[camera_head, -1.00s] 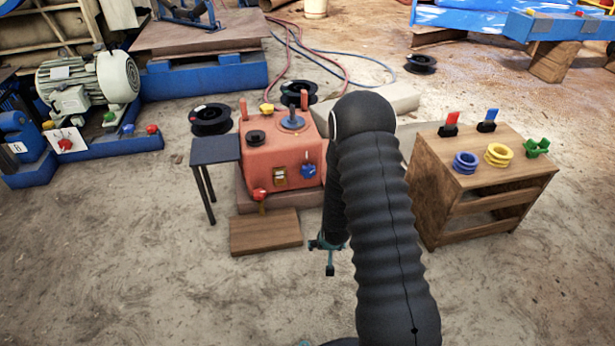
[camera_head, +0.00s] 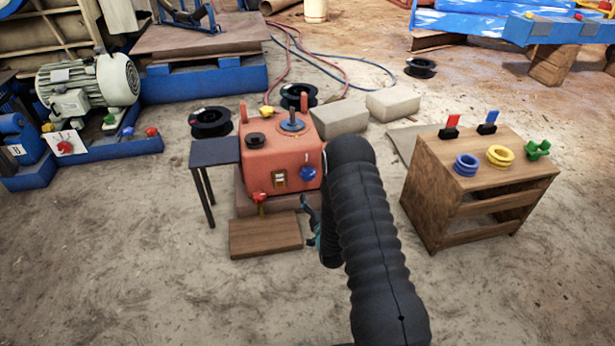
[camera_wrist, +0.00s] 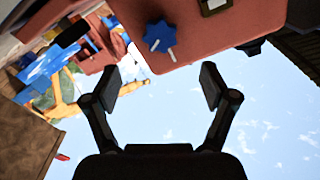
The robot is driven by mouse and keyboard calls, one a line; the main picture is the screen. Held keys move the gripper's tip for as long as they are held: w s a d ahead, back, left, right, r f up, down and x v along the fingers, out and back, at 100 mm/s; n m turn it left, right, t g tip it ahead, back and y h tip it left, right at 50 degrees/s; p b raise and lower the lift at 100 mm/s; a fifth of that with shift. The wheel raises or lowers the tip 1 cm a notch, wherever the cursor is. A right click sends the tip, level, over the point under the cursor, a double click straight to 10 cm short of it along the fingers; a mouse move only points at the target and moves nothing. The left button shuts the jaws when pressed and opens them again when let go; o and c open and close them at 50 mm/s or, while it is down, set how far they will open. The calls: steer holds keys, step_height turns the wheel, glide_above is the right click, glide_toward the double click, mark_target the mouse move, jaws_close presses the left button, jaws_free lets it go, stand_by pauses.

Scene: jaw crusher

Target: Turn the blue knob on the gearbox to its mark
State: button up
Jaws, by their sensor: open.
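The red gearbox (camera_head: 270,165) stands on the floor left of my arm. The blue knob (camera_head: 306,173) is on its front face, at the right. In the wrist view the lobed blue knob (camera_wrist: 158,36) shows a white pointer line, and a short white mark (camera_wrist: 172,56) is on the red face beside its edge. The pointer and the mark do not look lined up. My gripper (camera_wrist: 158,82) is open and empty, with the knob beyond the fingertips and not touching. In the head view my gripper (camera_head: 313,228) is partly hidden by my arm.
A wooden stand (camera_head: 480,190) is at right.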

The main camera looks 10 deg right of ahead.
mark_target(310, 177)
steer(key=w, duration=0.8)
steer(key=w+b, duration=0.1)
steer(key=w, duration=0.4)
steer(key=shift+a, duration=0.3)
steer(key=c, duration=1.2)
steer(key=shift+o, duration=0.2)
steer(key=shift+n, duration=0.4)
steer(key=n, duration=0.5)
steer(key=shift+d, duration=0.2)
steer(key=n, duration=0.6)
steer(key=shift+d, duration=0.15)
